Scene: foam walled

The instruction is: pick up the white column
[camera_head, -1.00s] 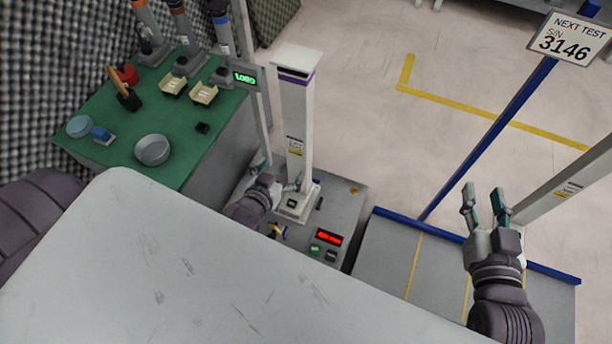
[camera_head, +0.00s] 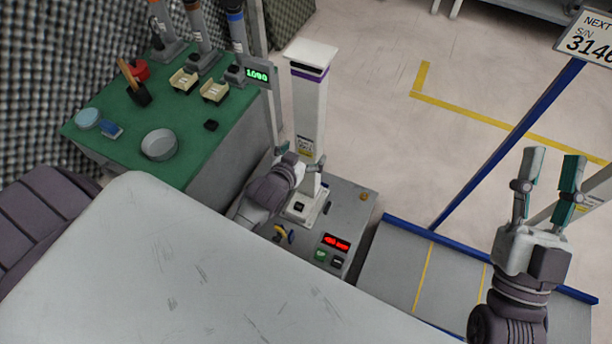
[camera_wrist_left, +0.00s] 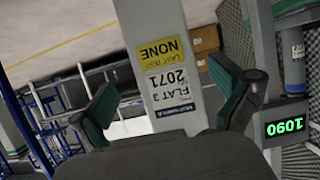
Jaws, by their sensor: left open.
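The white column (camera_head: 308,110) stands upright on a grey machine (camera_head: 352,205), with a dark slot and purple band near its top. My left gripper (camera_head: 300,154) is open at the column's lower half, its fingers to either side. In the left wrist view the column (camera_wrist_left: 150,25), with yellow and white labels, shows between the open fingers of the left gripper (camera_wrist_left: 168,92). I cannot tell whether either finger touches it. My right gripper (camera_head: 555,168) is open and empty at the right, well away from this column.
A green-topped bench (camera_head: 190,135) at the left holds a round metal bowl (camera_head: 159,145) and small parts. A post with a green display (camera_head: 258,74) stands close left of the column. A blue-edged grey platform (camera_head: 395,265) lies right. A pale surface (camera_head: 190,260) fills the front.

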